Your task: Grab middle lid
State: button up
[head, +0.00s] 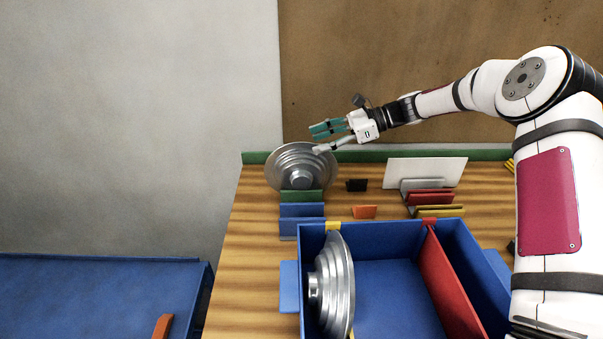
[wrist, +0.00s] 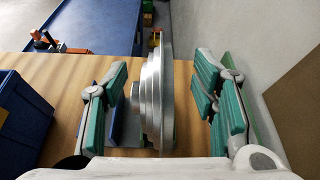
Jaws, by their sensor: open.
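A silver stepped lid (head: 302,165) stands upright in a green and blue rack (head: 301,197) at the back left of the wooden table. In the wrist view this lid (wrist: 153,100) is edge-on between my fingers, its knob to the left. My gripper (head: 318,140) is open at the lid's upper right edge; in the wrist view its green-padded fingers (wrist: 160,85) stand on both sides with gaps. A second silver lid (head: 338,285) stands upright in the left part of the blue bin (head: 390,232). I cannot tell which lid counts as middle.
A red divider (head: 449,282) splits the bin. A white plate (head: 430,170) stands in a rack at the back right. Small black (head: 356,185) and orange (head: 364,212) holders stand between. A green strip (head: 372,156) edges the table's back. A blue table (head: 100,290) is at left.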

aim_at(301, 150)
jog(key=p+x, duration=0.1)
jog(key=x, duration=0.4)
jog(key=shift+s+a+r+p, duration=0.1)
jog(key=shift+s+a+p, duration=0.1)
jog(key=shift+p, duration=0.2)
jog(key=shift+w+a+f, duration=0.15)
jog(key=shift+f, duration=0.05)
grip_shut()
